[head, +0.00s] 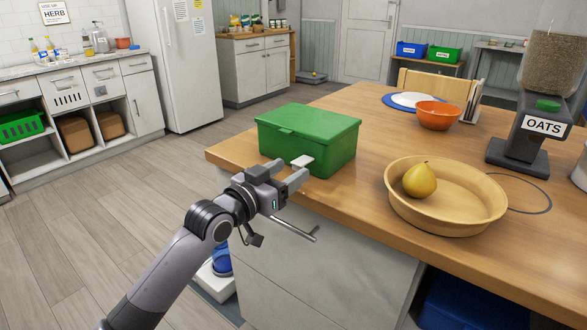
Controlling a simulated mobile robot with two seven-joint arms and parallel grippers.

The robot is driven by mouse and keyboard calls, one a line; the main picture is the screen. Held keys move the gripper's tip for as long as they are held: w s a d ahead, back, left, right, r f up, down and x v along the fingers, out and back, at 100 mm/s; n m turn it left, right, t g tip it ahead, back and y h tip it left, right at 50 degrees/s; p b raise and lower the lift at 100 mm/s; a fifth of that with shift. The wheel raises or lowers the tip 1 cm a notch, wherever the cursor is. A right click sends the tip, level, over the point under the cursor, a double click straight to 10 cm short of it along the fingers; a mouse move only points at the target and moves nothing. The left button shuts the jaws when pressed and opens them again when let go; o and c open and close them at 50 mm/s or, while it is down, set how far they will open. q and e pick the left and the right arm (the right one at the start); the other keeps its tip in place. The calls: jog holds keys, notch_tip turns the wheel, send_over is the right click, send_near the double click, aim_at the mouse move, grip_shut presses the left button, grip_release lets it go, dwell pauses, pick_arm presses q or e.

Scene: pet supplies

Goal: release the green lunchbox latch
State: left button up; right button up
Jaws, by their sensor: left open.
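The green lunchbox (312,135) stands shut near the left corner of the wooden table top. Its pale latch (303,161) sticks out from the front face, near the lid seam. My left gripper (292,172) is open at the front of the lunchbox, with its fingertips close to the latch. One finger lies to the left of the latch and the other below and right of it. I cannot tell whether a finger touches it. My right gripper is not in view.
A wooden bowl (460,205) with a yellow pear (419,181) stands to the right of the lunchbox. Behind are an orange bowl (438,116) and an oats dispenser (530,135). A drawer handle (297,229) juts out below the table edge near my left arm.

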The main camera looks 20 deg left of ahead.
pick_arm(q)
jog(key=shift+x, duration=1.15)
jog(key=c, duration=1.1)
jog(key=shift+o, duration=0.2)
jog(key=f+t+b, duration=0.1)
jog(key=b, duration=0.2)
jog(key=shift+w+f, duration=0.1)
jog(key=shift+w+f+t+h+b, duration=0.15)
jog(key=shift+t+h+b, duration=0.25)
jog(key=shift+b, duration=0.65)
jog(key=shift+d+t+b, duration=0.1)
jog(key=shift+t+b, duration=0.3)
jog(key=shift+b, duration=0.3)
